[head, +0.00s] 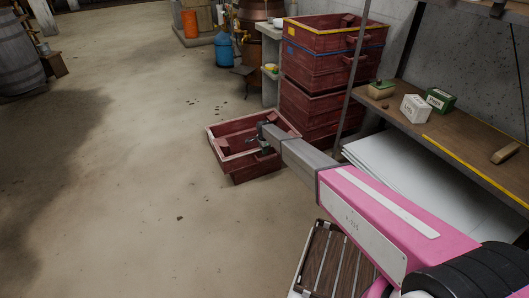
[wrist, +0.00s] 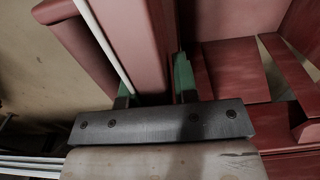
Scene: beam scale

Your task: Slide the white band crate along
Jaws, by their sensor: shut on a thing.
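The white band crate (head: 258,168) is a dark red, open-topped wooden crate low on the floor, near the middle of the head view. Its pale band is hard to make out there. In the wrist view, its red wall (wrist: 143,40) with a white stripe along it runs up between my fingers. My gripper (wrist: 153,88) has one green finger on each side of this wall and is shut on it. In the head view, my gripper (head: 264,146) is at the crate's near side, and my arm hides part of that side.
A stack of red crates (head: 325,75), with yellow and blue bands on the upper ones, stands behind to the right. A wooden shelf with small boxes (head: 415,108) is at the right. A blue gas bottle (head: 224,50) stands at the back. The floor to the left is clear.

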